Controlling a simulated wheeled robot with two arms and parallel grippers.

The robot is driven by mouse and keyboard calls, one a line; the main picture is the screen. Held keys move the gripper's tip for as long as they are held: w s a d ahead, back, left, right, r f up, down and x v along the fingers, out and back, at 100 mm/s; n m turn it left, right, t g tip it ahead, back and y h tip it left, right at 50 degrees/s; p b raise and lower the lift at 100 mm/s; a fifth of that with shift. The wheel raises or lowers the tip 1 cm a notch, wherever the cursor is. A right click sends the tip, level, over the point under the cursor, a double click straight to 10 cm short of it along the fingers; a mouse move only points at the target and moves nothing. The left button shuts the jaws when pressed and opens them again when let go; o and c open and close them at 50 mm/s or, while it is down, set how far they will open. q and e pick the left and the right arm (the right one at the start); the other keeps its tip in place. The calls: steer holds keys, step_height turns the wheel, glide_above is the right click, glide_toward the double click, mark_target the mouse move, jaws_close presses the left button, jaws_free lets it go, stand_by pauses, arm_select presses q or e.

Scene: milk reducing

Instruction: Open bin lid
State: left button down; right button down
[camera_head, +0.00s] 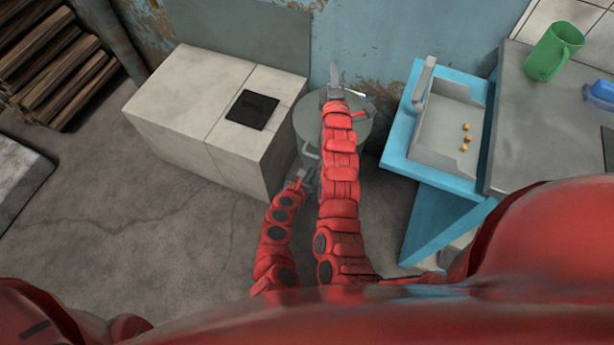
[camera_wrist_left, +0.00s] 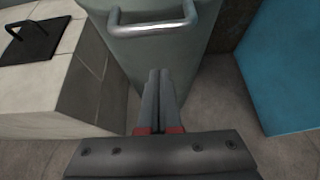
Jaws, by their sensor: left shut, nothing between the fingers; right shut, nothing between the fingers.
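The grey-green round bin (camera_head: 308,118) stands against the wall, between a tiled block and the blue sink stand. Its lid looks flat on top, partly hidden by my right arm. A metal handle (camera_wrist_left: 152,26) is on the bin's side in the left wrist view. My left gripper (camera_wrist_left: 160,74) is shut and empty, its fingertips just below that handle; I cannot tell if they touch the bin. In the head view it is low at the bin's front (camera_head: 309,165). My right gripper (camera_head: 335,70) is shut and empty, over the far edge of the bin top.
The tiled block (camera_head: 190,95) with a black plate (camera_head: 252,110) stands close on the left. The blue sink stand (camera_head: 395,150) stands on the right, with small orange pieces in its basin. Open floor lies at front left.

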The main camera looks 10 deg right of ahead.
arm_select(q)
steer(key=r, duration=0.2)
steer(key=w+r, duration=0.1)
steer(key=shift+d+r, duration=0.3)
step_height(320, 180, up, 2)
steer(key=shift+r, duration=0.1)
stand_by(0.5)
arm_select(e)
steer(key=c, duration=1.2)
jaws_free()
steer(key=shift+o, duration=0.2)
